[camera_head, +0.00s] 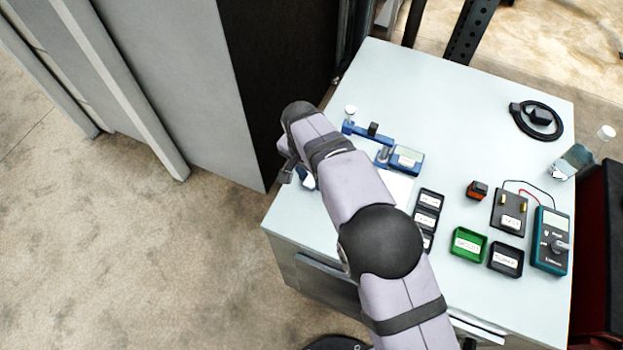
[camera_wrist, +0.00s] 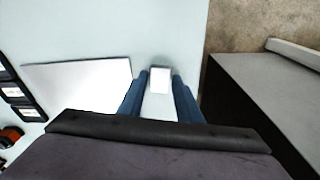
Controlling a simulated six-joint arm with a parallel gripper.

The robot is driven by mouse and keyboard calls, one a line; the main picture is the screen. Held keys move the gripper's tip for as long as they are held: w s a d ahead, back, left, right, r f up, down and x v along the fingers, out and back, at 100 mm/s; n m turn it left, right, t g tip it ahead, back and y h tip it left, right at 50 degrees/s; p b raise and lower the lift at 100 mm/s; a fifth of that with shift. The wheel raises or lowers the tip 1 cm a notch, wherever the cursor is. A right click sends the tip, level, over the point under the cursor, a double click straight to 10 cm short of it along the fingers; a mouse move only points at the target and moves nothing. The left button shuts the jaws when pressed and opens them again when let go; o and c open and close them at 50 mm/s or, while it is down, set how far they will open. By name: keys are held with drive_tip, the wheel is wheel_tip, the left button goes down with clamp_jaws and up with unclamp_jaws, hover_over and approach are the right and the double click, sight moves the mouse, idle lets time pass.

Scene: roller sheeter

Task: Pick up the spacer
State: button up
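A small white block, which looks like the spacer (camera_wrist: 160,80), sits between the fingertips of my gripper (camera_wrist: 160,86) in the wrist view. The two blue fingers flank it left and right, very close to its sides. I cannot tell whether they touch it or whether the block is off the table. In the head view my gripper (camera_head: 303,180) is over the left edge area of the table, largely hidden by my arm; the spacer cannot be made out there.
The pale table (camera_head: 440,95) holds a blue measuring fixture (camera_head: 372,135), a white sheet (camera_wrist: 78,85), black labelled trays (camera_head: 428,210), a green tray (camera_head: 468,243), another black tray (camera_head: 505,260) and a teal meter (camera_head: 551,240). A grey cabinet (camera_head: 190,90) stands left.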

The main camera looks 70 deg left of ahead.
clamp_jaws()
drive_tip(key=shift+r, duration=0.1)
